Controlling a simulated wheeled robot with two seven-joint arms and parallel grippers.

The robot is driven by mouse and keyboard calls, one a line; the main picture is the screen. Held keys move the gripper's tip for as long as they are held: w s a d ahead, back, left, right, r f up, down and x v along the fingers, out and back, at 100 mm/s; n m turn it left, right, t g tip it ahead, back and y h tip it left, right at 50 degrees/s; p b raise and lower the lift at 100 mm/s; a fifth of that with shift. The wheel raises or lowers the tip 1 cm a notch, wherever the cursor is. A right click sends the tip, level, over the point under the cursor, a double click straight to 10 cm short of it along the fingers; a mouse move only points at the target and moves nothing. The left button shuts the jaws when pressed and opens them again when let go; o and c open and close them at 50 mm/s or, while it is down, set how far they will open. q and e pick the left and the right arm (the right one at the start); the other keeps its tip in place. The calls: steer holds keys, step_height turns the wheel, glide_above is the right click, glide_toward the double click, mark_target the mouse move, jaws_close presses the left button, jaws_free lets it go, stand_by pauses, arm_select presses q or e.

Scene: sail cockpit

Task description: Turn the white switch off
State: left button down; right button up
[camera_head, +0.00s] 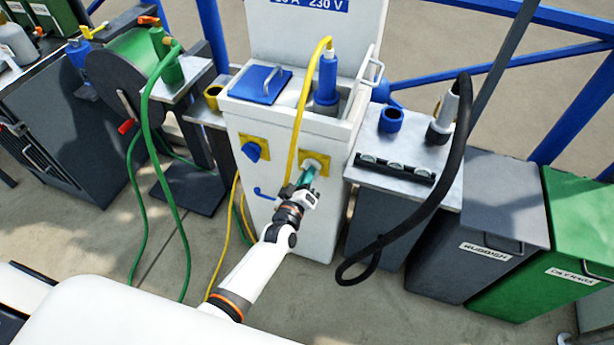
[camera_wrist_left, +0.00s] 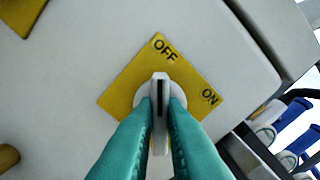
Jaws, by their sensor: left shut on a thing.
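The white switch (camera_head: 316,162) sits on a yellow plate (camera_head: 325,155) on the front of the white power cabinet (camera_head: 245,115). In the left wrist view, the switch handle (camera_wrist_left: 160,84) has a dark line along it. The end with the line points up toward the OFF mark (camera_wrist_left: 165,50); the ON mark (camera_wrist_left: 210,97) is off to the right. My left gripper (camera_head: 307,178) has its teal fingers on both sides of the handle and is shut on it. The fingers hide part of the knob's round base. My right gripper is not in view.
A blue switch (camera_head: 251,151) on a yellow plate sits left of the white one. A yellow cable (camera_head: 299,110) hangs down the cabinet front, close to my gripper. A blue hook (camera_head: 264,193) sticks out below. A black cable (camera_head: 425,210) loops at the right.

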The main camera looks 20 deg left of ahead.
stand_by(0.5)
arm_select(q)
steer(key=c, duration=1.5)
jaws_free()
steer(key=s, duration=1.2)
steer(key=shift+a, duration=0.2)
